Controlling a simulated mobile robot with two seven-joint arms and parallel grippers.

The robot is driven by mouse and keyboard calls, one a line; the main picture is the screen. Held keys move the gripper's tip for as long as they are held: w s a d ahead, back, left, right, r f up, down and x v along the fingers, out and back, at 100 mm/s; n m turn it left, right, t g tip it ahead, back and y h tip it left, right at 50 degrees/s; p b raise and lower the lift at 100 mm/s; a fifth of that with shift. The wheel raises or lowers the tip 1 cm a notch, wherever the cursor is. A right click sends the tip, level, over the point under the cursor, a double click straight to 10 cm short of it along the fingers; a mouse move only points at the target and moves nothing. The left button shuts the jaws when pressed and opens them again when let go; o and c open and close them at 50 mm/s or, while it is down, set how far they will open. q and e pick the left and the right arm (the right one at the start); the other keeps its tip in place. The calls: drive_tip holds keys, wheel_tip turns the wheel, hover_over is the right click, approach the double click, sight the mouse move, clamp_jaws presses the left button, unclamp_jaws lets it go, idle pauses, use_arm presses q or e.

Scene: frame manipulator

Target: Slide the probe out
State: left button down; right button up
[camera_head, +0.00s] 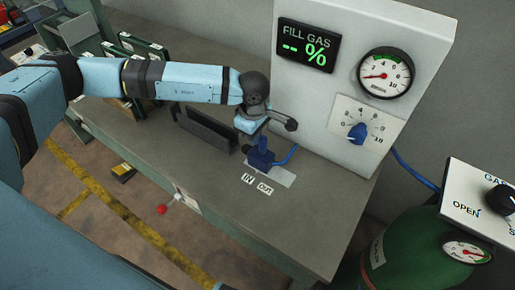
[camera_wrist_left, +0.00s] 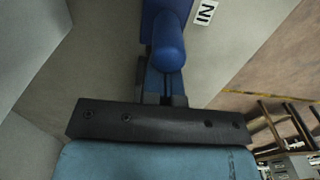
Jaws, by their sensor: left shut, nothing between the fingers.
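The blue probe (camera_head: 261,157) stands on the bench by a light plate with IN and OUT labels, and a blue hose runs from it to the right. My left gripper (camera_head: 256,138) is right at the probe's top from above, shut with nothing held. In the left wrist view the probe's rounded blue handle (camera_wrist_left: 169,45) lies just ahead of my left fingertips (camera_wrist_left: 163,97). I cannot tell whether they touch it. My right gripper is not in view.
A white panel (camera_head: 325,85) with a FILL GAS display, gauge and blue knob (camera_head: 357,133) stands behind. A dark slotted frame (camera_head: 206,130) is left of the probe. A green gas cylinder (camera_head: 410,250) is at lower right. The bench front (camera_head: 270,220) is clear.

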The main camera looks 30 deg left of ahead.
sight(266, 139)
use_arm(q)
drive_tip(key=shift+s+d+b, duration=0.15)
drive_tip(key=shift+d+b, duration=0.05)
drive_tip(key=shift+d, duration=0.8)
drive_tip(key=shift+s+d+b, duration=0.1)
drive_tip(key=shift+d+b, duration=0.1)
drive_tip(key=shift+d, duration=0.75)
drive_tip(key=shift+w+a+b, duration=0.15)
drive_tip(key=shift+a+b, duration=0.15)
drive_tip(key=shift+a, duration=0.95)
drive_tip(key=s+r+p, duration=0.4)
drive_tip(key=r, duration=0.4)
drive_tip(key=shift+a, duration=0.35)
